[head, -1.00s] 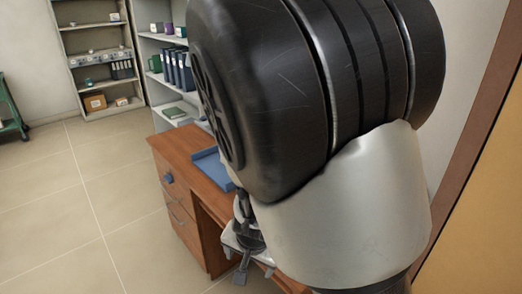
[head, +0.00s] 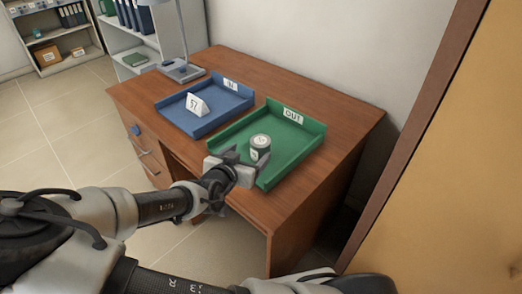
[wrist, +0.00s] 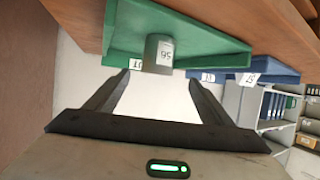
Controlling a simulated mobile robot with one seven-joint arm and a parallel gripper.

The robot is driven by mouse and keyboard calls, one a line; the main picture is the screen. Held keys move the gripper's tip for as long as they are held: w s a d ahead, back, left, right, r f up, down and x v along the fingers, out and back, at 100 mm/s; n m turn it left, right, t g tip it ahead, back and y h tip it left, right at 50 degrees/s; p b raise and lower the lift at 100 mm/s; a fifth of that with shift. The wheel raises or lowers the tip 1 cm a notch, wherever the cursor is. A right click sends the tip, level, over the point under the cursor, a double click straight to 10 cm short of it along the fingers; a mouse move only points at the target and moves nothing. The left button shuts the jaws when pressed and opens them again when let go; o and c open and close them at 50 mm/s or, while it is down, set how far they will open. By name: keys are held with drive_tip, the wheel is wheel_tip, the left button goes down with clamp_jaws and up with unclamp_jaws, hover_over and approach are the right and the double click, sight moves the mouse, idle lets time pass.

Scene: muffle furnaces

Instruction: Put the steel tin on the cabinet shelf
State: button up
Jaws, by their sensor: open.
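The steel tin (head: 260,147), a short grey cylinder with a pale lid and a white label, stands upright in the green tray (head: 309,150) marked OUT on the desk. In the wrist view, the tin (wrist: 151,55) appears upside down with its number label facing me, just beyond the fingertips. My gripper (head: 238,166) is open and empty at the tray's near left edge, close beside the tin. In the wrist view, the fingers (wrist: 158,80) are spread apart with a gap before the tin. Shelves (head: 133,59) stand at the back left, holding binders and a green book.
A blue tray (head: 180,119) with a white folded card (head: 198,105) lies left of the green one. A desk lamp (head: 182,68) stands behind. A wall and a brown-edged panel (head: 450,150) bound the right. Floor left of the desk is clear.

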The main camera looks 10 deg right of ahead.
sight(255, 148)
drive_tip(key=b+x, duration=0.2)
drive_tip(key=x, duration=0.6)
drive_tip(key=shift+w+d+f, duration=0.1)
drive_tip(key=shift+f, duration=0.1)
drive_tip(key=b+x, duration=0.1)
drive_tip(key=x, duration=0.3)
drive_tip(key=shift+d+f, duration=0.15)
drive_tip(key=shift+d, duration=0.15)
drive_tip(key=shift+w+d+f, duration=0.15)
drive_tip(key=shift+w+d, duration=0.05)
drive_tip(key=shift+w, duration=0.15)
drive_tip(key=c, duration=1.4)
